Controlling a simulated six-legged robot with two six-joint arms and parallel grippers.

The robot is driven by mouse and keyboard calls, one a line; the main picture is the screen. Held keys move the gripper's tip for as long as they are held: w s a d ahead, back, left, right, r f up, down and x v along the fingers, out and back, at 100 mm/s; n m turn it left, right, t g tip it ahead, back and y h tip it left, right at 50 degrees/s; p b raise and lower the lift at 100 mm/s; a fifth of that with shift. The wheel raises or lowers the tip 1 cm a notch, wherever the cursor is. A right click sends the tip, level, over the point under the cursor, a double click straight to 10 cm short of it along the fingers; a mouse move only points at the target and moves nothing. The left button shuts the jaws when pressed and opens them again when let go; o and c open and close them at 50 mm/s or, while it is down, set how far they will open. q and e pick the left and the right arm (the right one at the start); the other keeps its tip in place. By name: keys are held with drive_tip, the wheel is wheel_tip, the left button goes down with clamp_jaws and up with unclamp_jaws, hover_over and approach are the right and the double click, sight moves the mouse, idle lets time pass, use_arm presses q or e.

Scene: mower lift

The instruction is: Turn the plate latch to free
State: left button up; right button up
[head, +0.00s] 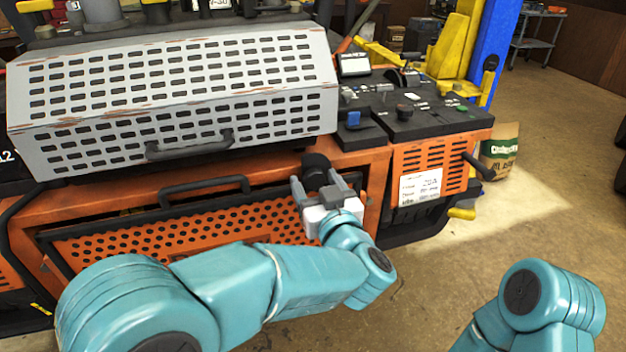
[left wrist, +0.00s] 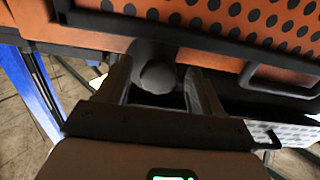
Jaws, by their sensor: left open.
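The plate latch shows as a dark round knob (head: 315,163) at the upper right corner of the orange perforated plate (head: 190,232). In the left wrist view the knob (left wrist: 158,76) looks grey and sits between my two fingers, below the plate's frame in that picture. My left gripper (head: 317,179) is open, with a finger on either side of the knob. I cannot tell whether either finger touches it. The gripper hides the lower part of the latch in the head view. My right arm shows at the lower right, but its gripper is out of view.
A grey slotted cover (head: 180,85) with a black handle overhangs the plate. A black bar handle (head: 190,186) runs along the plate's top. A control panel (head: 405,105) stands right of the latch. The concrete floor (head: 540,220) at right is mostly clear, with a paper bag (head: 500,150) behind.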

use_arm(q)
drive_tip(key=shift+s+r, duration=0.1)
drive_tip(key=c, duration=1)
drive_tip(key=shift+c, duration=0.2)
